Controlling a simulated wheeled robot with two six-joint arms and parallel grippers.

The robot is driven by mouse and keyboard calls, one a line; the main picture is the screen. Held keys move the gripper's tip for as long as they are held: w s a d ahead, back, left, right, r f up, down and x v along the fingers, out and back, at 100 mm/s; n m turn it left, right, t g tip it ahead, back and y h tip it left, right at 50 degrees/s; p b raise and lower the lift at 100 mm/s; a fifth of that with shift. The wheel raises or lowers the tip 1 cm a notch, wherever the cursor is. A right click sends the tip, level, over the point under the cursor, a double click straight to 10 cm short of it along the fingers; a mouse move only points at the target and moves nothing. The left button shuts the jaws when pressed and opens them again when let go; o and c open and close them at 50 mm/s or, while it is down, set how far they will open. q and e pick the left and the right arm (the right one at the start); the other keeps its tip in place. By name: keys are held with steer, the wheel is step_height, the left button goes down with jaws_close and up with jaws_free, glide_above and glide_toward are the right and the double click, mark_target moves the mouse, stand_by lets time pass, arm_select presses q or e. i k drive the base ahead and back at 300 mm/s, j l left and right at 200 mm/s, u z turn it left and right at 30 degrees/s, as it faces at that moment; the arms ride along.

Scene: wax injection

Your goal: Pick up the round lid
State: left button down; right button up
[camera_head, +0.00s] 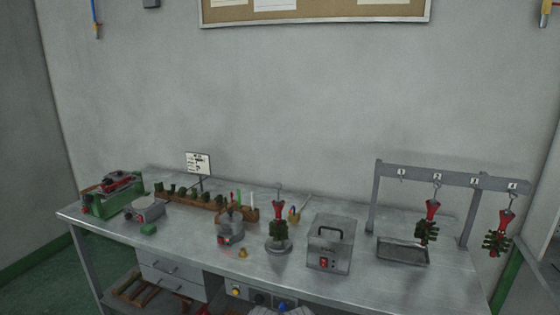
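A small round metal pot (231,236) with a red light stands near the middle of the workbench. What looks like the round lid (232,215) is on top of it, with a raised part at its centre; it is too small to make out clearly. Neither of my grippers shows in the head view.
The metal workbench (190,246) runs across the view. Right of the pot are a small brass piece (242,253), a red-and-green wax tree (278,232) on a stand and a grey box with a handle (329,247). A hook rack (456,177) and a shallow tray (403,250) are farther right.

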mark_target(231, 217)
steer(key=i+j+u, duration=0.15)
steer(key=i+u, duration=0.75)
steer(key=k+j, duration=0.05)
steer(key=k, duration=0.05)
